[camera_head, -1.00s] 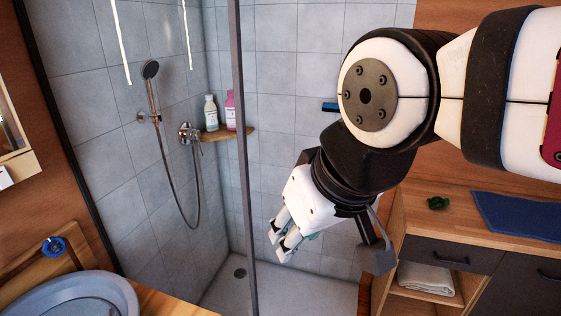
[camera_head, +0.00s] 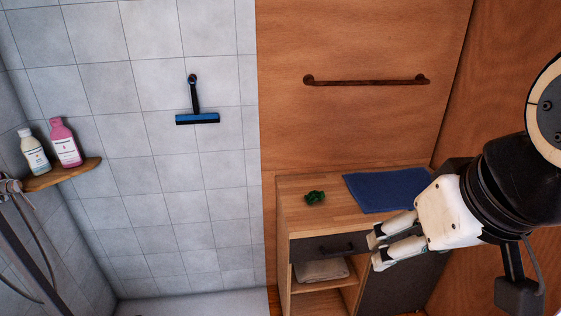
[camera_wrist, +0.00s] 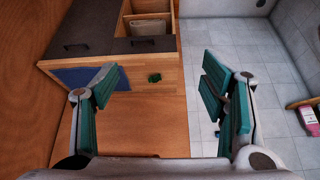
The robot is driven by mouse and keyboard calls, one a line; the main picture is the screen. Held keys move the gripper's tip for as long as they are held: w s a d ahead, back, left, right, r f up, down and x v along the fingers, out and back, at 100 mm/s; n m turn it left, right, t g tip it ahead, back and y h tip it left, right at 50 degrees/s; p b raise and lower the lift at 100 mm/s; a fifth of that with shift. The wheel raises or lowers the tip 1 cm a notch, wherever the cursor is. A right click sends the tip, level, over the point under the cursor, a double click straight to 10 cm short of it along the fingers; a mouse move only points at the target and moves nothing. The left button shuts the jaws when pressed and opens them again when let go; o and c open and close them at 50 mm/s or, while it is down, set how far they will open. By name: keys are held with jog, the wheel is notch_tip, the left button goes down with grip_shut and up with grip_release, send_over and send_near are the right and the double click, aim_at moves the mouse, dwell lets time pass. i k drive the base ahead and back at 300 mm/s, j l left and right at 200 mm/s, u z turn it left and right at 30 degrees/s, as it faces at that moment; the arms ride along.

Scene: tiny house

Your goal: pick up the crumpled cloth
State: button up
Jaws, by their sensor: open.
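A small dark green crumpled cloth (camera_head: 315,197) lies on the wooden top of a low cabinet (camera_head: 300,222), left of a flat blue cloth (camera_head: 388,190). In the wrist view the green cloth (camera_wrist: 154,78) shows between the spread fingers, some way beyond them. My gripper (camera_head: 374,250) is open and empty. In the head view it appears to the lower right of the green cloth, in front of the cabinet's drawer face, apart from the cloth. The wrist view shows both fingers of my gripper (camera_wrist: 160,85) wide apart.
A folded grey towel (camera_head: 321,270) lies on the open shelf under the drawer. A brown rail (camera_head: 366,82) is on the wooden wall above. A tiled shower wall stands left, with a blue squeegee (camera_head: 197,119) and bottles on a corner shelf (camera_head: 62,173).

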aim_at(313, 195)
jog(key=l+u, duration=0.2)
jog(key=u, duration=2.95)
jog(key=z, duration=2.7)
jog(key=i, duration=0.3)
jog(key=i+l+z, duration=0.15)
jog(key=i+z, duration=0.15)
jog(key=i, duration=0.25)
jog(key=i+z, duration=0.3)
jog(key=i, duration=0.3)
